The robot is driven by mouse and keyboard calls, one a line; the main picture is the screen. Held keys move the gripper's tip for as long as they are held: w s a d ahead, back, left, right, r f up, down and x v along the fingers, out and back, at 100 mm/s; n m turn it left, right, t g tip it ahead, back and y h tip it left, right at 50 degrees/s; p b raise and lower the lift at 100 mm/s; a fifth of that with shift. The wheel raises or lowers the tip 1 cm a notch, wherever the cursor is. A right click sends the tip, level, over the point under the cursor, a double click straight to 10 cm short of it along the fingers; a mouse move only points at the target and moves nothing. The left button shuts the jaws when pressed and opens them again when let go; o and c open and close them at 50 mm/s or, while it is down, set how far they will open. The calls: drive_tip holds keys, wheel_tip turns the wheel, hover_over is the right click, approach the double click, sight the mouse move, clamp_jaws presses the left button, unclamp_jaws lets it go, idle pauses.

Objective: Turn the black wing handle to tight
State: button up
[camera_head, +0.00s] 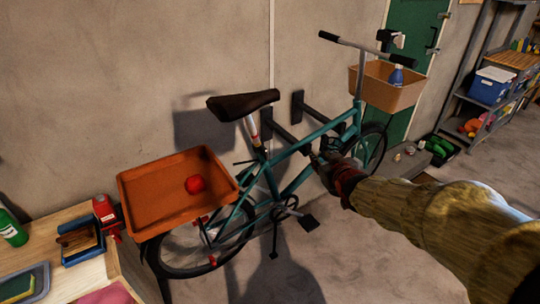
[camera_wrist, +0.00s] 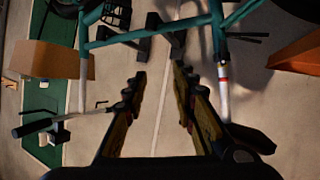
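The teal bicycle (camera_head: 296,152) hangs at wall brackets (camera_head: 296,106); its frame also shows upside down in the wrist view (camera_wrist: 150,36). A thin black lever (camera_head: 243,162) sticks out by the foot of the seat post and shows in the wrist view (camera_wrist: 247,37). It may be the wing handle, but I cannot tell for sure, nor how tight it is. My gripper (camera_head: 322,160) is in front of the bicycle frame, right of that lever. In the wrist view my gripper (camera_wrist: 158,74) has its two fingers apart with nothing between them.
The black saddle (camera_head: 242,104) is above the seat post. An orange crate (camera_head: 150,215) with a red ball (camera_head: 195,184) sits over the rear wheel. A workbench (camera_head: 85,270) stands at left.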

drive_tip(key=w+a+f+n+t+y, duration=0.1)
drive_tip(key=w+a+f+n+y, duration=0.15)
drive_tip(key=w+a+f, duration=0.3)
drive_tip(key=n+y, duration=0.2)
drive_tip(key=y, duration=0.4)
approach(267, 154)
drive_tip(key=x, duration=0.2)
drive_tip(key=shift+t+h, duration=0.25)
drive_tip(key=shift+t, duration=0.15)
drive_tip(key=b+x, duration=0.2)
drive_tip(key=x, duration=0.5)
drive_tip(key=shift+w+a+f, duration=0.1)
drive_tip(key=shift+a+f, duration=0.1)
drive_tip(key=shift+a, duration=0.2)
drive_tip(key=shift+c, duration=1.2)
drive_tip(key=c, duration=0.4)
clamp_jaws()
